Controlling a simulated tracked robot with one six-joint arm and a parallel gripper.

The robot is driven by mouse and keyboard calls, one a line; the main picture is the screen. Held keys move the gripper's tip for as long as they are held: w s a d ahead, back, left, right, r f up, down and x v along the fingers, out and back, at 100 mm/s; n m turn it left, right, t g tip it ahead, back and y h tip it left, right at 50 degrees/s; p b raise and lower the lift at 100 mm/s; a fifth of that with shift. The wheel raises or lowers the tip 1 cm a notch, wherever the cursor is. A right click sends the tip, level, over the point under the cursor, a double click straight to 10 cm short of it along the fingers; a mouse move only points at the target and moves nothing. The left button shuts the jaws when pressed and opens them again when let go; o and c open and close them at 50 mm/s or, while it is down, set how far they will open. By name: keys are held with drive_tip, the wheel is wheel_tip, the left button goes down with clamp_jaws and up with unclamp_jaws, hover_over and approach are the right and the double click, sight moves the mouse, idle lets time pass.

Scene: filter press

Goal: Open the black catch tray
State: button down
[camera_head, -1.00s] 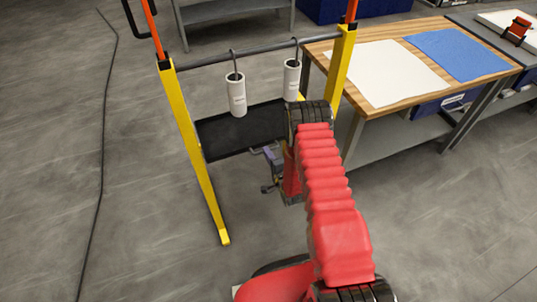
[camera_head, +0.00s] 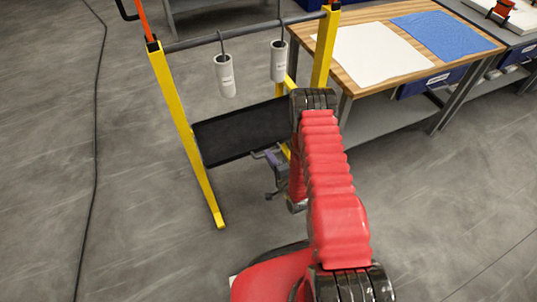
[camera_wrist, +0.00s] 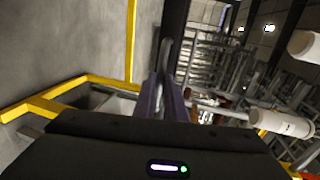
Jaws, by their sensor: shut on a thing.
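The black catch tray (camera_head: 235,133) sits low between the yellow legs of the stand, below two hanging white cylinders. Its grey bar handle (camera_head: 260,153) is on its near edge and also shows in the wrist view (camera_wrist: 165,50). My gripper (camera_head: 273,158) is at this handle, with its fingers shut on it. In the wrist view the purple-grey fingers (camera_wrist: 165,97) close around the handle's end. My red arm hides the tray's right end in the head view.
The yellow stand leg (camera_head: 186,135) is left of the tray. White cylinders (camera_head: 226,75) hang from the grey crossbar (camera_head: 245,33). A wooden-topped workbench (camera_head: 420,75) stands close on the right. The floor at the left is open, with a black cable (camera_head: 97,150).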

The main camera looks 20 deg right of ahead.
drive_tip(key=shift+s+a+f, duration=0.1)
drive_tip(key=shift+s+f, duration=0.1)
drive_tip(key=shift+f, duration=0.05)
drive_tip(key=c, duration=2.2)
unclamp_jaws()
drive_tip(key=o, duration=0.4)
drive_tip(key=shift+w+r, duration=0.15)
drive_tip(key=v, duration=1.3)
drive_tip(key=shift+s, duration=0.4)
